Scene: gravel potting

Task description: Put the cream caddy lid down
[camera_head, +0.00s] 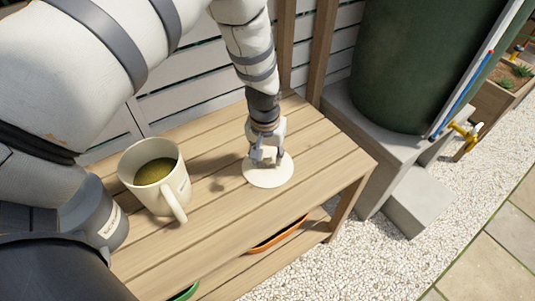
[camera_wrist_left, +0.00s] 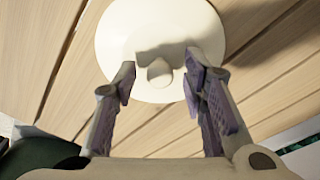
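The cream caddy lid (camera_head: 284,174) is a round cream disc that appears to lie flat on the wooden bench. It fills the top middle of the left wrist view (camera_wrist_left: 160,22), with its small round knob (camera_wrist_left: 160,73) facing me. My left gripper (camera_head: 265,160) is right above the lid, pointing down. Its fingers (camera_wrist_left: 160,82) are spread on either side of the knob, with a gap on both sides. The cream caddy (camera_head: 180,182) stands upright and uncovered left of the lid, with olive-green contents inside and its handle toward the front. My right gripper is not in view.
The slatted bench top (camera_head: 225,225) has bare boards in front of the lid and to its right. An orange item (camera_head: 278,236) and a green item (camera_head: 186,292) show below the bench top. A dark green barrel (camera_head: 410,65) stands on concrete blocks behind right.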

